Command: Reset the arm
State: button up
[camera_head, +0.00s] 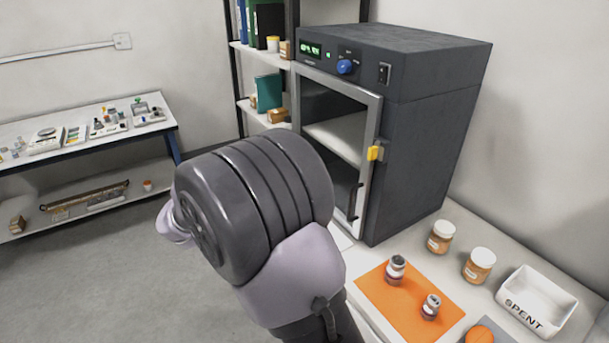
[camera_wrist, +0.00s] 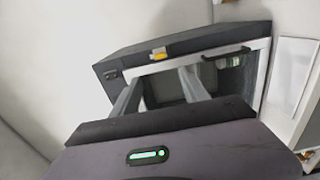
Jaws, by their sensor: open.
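My arm (camera_head: 255,210) fills the middle of the head view, in front of the dark oven (camera_head: 430,130). My gripper is hidden behind my arm in that view. In the wrist view my gripper (camera_wrist: 160,90) shows its dark body with a green light at the bottom. Its two grey fingers stand apart in front of the oven (camera_wrist: 190,38), with nothing seen between them. The oven's front has a pale frame, a dark handle and a yellow latch (camera_head: 375,153). I cannot tell whether the oven door is fully shut.
An orange mat (camera_head: 390,316) with two small capped vials lies on the right table. Two amber jars (camera_head: 441,237) and a white tray marked SPENT (camera_head: 568,306) stand beside it. A side table (camera_head: 100,140) with small items is at left. A shelf rack (camera_head: 240,70) stands behind. Floor is clear at left.

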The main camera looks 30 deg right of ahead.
jog(key=s+a+f+m+g+y, duration=0.15)
jog(key=s+y, duration=0.35)
jog(key=s, duration=0.5)
jog(key=s+f+m+y, duration=0.1)
jog(key=s+f+y, duration=0.2)
jog(key=s+y, duration=0.45)
jog(key=s+a+m+t+y, duration=0.1)
jog(key=s+a+t+y, duration=0.2)
jog(key=a, duration=0.4)
jog(key=s+a+m+t+y, duration=0.1)
jog(key=s+a+t+y, duration=0.2)
jog(key=a, duration=0.4)
jog(key=shift+a+f+m+y, duration=0.2)
jog(key=shift+a+m+y, duration=0.15)
jog(key=shift+y, duration=0.4)
